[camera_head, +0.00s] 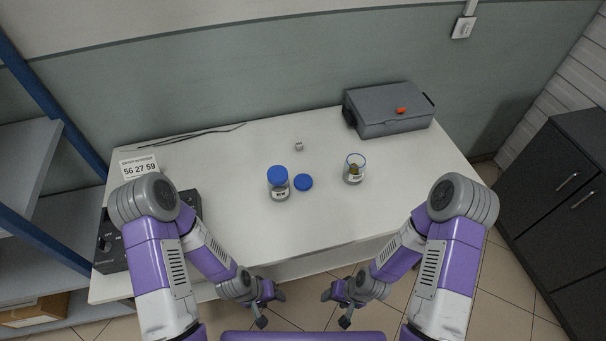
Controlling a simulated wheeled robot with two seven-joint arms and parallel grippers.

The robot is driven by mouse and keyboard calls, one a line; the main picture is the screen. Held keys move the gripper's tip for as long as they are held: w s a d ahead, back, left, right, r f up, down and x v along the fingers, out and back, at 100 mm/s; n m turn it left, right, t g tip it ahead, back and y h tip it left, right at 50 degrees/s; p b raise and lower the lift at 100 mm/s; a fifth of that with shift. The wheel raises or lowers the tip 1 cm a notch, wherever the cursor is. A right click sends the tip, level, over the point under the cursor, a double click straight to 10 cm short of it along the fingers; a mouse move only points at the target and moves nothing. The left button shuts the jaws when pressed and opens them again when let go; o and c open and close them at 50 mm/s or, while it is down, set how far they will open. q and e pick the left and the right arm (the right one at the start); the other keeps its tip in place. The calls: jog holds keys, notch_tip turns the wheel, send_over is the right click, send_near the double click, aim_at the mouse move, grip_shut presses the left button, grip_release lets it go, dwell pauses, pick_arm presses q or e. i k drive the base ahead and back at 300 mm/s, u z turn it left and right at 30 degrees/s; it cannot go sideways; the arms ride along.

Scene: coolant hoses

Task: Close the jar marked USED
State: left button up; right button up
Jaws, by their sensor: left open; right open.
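Two jars stand upright on the white table. The left jar (279,190) has a blue lid on it and a label that seems to read NEW. The right jar (354,170) is open glass with brownish contents; its label is too small to read for certain. A loose blue lid (304,182) lies flat on the table between them, close beside the left jar. My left gripper (271,306) and my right gripper (334,307) are both open and empty, low in front of the table's front edge, well apart from the jars and the lid.
A small grey cube (299,146) lies behind the lid. A number card (139,167), dark cables (190,136) and a dark box (110,240) are at the left. The table's front middle is clear.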

aim_at(354, 173)
jog(key=z, duration=1.35)
jog(key=k, duration=0.4)
jog(key=u, duration=0.75)
